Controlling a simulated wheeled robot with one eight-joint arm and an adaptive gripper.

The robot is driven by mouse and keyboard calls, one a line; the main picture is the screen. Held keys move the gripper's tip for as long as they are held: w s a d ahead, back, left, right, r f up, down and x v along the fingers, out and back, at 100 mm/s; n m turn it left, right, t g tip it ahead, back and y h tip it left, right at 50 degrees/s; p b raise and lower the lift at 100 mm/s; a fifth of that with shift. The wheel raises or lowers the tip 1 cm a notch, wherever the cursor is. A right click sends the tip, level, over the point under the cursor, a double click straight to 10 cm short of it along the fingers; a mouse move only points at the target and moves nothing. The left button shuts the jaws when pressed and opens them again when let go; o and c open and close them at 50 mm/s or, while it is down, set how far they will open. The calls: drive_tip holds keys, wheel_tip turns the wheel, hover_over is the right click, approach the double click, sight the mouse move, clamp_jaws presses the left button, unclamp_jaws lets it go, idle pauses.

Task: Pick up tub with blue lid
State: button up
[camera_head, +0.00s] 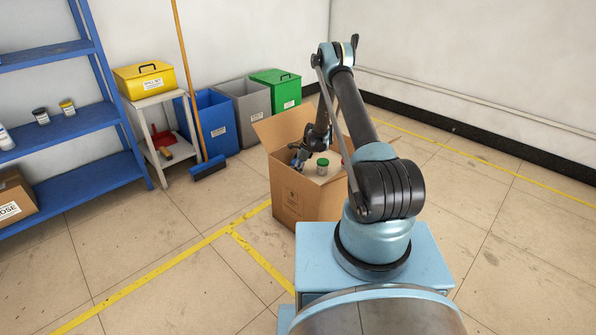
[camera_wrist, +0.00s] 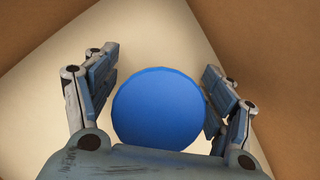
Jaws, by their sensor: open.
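The tub's blue lid (camera_wrist: 158,108) shows as a round disc in the wrist view, on a pale surface inside the cardboard box. In the head view my gripper (camera_head: 298,157) reaches down into the open cardboard box (camera_head: 292,196). The blue-lidded tub cannot be made out clearly there.
A green-lidded tub (camera_head: 322,166) stands in the box to the right of my gripper, with a red-lidded item partly hidden by my arm. The box walls (camera_wrist: 40,35) and raised flaps surround my gripper closely. A blue shelf (camera_head: 75,125) and several bins stand behind, to the left.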

drive_tip(key=shift+c, duration=0.2)
drive_tip(key=c, duration=1.4)
